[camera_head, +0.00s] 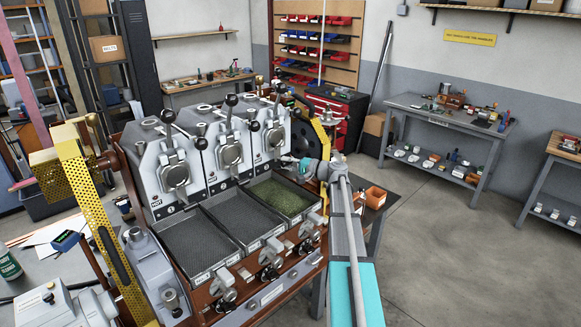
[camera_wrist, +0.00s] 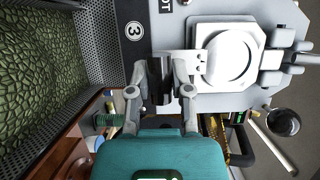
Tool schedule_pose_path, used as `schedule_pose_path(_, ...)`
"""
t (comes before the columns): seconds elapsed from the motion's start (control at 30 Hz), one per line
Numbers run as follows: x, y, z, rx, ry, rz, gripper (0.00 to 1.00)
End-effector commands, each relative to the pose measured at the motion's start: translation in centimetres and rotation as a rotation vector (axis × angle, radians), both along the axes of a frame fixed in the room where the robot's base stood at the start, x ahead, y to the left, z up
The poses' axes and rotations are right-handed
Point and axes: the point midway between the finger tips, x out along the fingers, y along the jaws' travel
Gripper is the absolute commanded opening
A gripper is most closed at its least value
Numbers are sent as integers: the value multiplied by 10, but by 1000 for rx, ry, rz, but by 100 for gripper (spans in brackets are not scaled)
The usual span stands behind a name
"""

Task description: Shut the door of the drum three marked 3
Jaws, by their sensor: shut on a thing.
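Drum three is the rightmost of the three grey drums in the head view, with its round-ringed door (camera_head: 274,137) on the sloping front. In the wrist view the pale door (camera_wrist: 228,55) lies close against the front plate, beside the black-and-white 3 mark (camera_wrist: 133,31). I cannot tell whether it is fully shut. My gripper (camera_head: 287,160) reaches in from the right, at the lower end of this door. In the wrist view my gripper (camera_wrist: 161,88) is closed around the dark door handle (camera_wrist: 158,70), with its fingers partly hiding it.
Below drum three a tray (camera_head: 313,205) holds green beans; the trays to its left look empty. A yellow perforated guard (camera_head: 322,140) stands right of drum three. An orange bin (camera_head: 376,197) is on the right side. The floor (camera_head: 440,240) farther right is clear.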

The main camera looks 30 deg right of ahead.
Motion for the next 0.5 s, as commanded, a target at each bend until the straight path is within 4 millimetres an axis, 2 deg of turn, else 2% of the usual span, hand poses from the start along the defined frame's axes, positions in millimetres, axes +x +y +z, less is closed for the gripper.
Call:
schedule_pose_path(0.33, 7, 3, -2, -2, 2, 1, 0)
schedule_pose_path(0.37, 7, 4, -2, -2, 2, 1, 30)
schedule_pose_path(0.5, 7, 4, -2, -1, 2, 2, 56)
